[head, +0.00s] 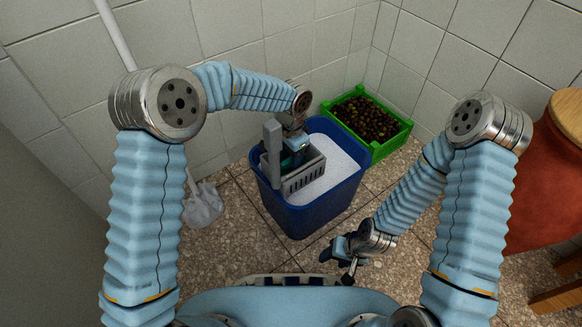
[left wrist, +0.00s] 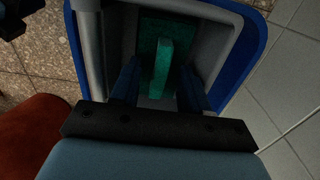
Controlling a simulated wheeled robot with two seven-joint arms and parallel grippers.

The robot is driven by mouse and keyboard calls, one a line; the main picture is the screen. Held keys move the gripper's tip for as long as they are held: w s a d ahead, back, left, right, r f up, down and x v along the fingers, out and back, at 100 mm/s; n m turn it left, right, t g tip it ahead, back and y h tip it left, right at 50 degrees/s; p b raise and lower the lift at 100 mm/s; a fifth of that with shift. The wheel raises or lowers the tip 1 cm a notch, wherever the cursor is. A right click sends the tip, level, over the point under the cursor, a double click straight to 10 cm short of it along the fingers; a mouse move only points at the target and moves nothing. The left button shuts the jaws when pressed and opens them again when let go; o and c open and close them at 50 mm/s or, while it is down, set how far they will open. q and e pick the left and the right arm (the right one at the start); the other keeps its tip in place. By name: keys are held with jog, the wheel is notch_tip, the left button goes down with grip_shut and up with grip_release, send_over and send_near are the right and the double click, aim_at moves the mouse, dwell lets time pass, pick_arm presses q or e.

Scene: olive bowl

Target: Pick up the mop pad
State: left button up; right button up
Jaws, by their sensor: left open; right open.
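The mop pad is a teal-green piece with a raised upright strip (left wrist: 161,66) and sits inside the grey wringer basket (head: 308,177) of the blue bucket (head: 313,217). In the head view only a bit of green shows under my left gripper (head: 292,155). In the left wrist view my left gripper (left wrist: 158,80) is open, with one dark blue finger on each side of the raised strip. I cannot tell whether the fingers touch it. My right gripper (head: 342,250) is open and empty, low over the floor in front of the bucket.
White foam or water (head: 338,170) fills the bucket's right part. A green crate (head: 376,153) of dark olives stands behind it, against the tiled wall. A grey mop (head: 203,206) is at left. A red pot with wooden lid (head: 548,185) stands at right. The floor between is clear.

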pick_arm(q)
jog(key=shift+f, duration=0.45)
jog(key=shift+r, duration=0.1)
grip_shut()
jog(key=shift+r, duration=0.1)
notch_tip(320, 180, up, 18)
jog(key=p, duration=0.3)
jog(key=shift+p, duration=0.4)
